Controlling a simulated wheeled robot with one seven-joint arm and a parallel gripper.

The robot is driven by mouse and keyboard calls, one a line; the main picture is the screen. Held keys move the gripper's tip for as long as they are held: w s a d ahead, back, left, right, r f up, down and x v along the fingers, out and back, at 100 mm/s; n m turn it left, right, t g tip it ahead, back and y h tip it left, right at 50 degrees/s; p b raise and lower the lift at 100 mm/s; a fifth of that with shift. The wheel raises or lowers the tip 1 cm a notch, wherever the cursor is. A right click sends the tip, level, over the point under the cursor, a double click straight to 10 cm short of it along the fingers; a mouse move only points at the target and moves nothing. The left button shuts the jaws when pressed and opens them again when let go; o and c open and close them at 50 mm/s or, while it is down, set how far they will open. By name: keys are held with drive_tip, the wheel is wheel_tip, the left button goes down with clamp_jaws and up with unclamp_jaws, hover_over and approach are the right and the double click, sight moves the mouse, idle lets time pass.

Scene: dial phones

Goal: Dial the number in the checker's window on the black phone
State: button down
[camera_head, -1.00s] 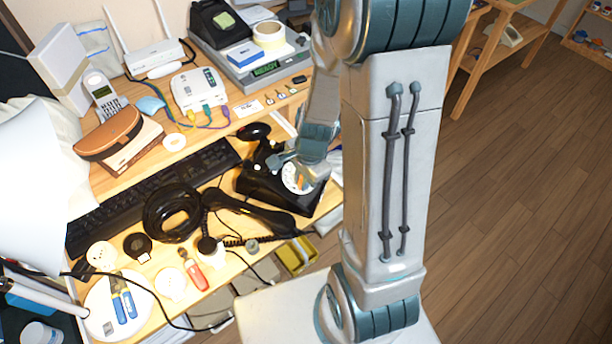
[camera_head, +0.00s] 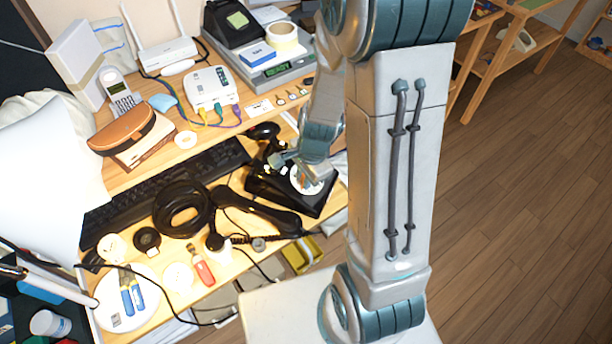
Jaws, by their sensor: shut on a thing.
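The black phone (camera_head: 262,186) sits on the wooden desk, its white round dial (camera_head: 316,186) facing up. Its black handset (camera_head: 256,213) lies off the phone, in front of it, beside a coiled cord. My gripper (camera_head: 306,181) points down at the dial, at or just above its face. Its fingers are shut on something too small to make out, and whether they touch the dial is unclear. The arm hides part of the phone's far side. The grey checker (camera_head: 300,73) stands at the back with a lit green window (camera_head: 277,70), whose characters are too small to read surely.
A black keyboard (camera_head: 120,196) and a black cable coil (camera_head: 183,208) lie left of the phone. Pliers (camera_head: 131,293), a red-handled tool (camera_head: 202,266) and white discs lie at the front left. A white router (camera_head: 166,55), a cordless phone (camera_head: 121,95) and a brown case (camera_head: 122,130) stand behind.

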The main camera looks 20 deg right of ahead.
drive_tip(key=shift+w, duration=0.1)
drive_tip(key=shift+w+a+r+p, duration=0.25)
drive_tip(key=shift+w+a+p, duration=0.1)
drive_tip(key=shift+w+p, duration=0.1)
drive_tip(key=shift+w+a+r+p, duration=0.15)
drive_tip(key=shift+w+r+p, duration=0.05)
drive_tip(key=shift+w+p, duration=0.25)
drive_tip(key=shift+w, duration=0.1)
drive_tip(key=shift+w+r, duration=0.15)
drive_tip(key=shift+w, duration=0.5)
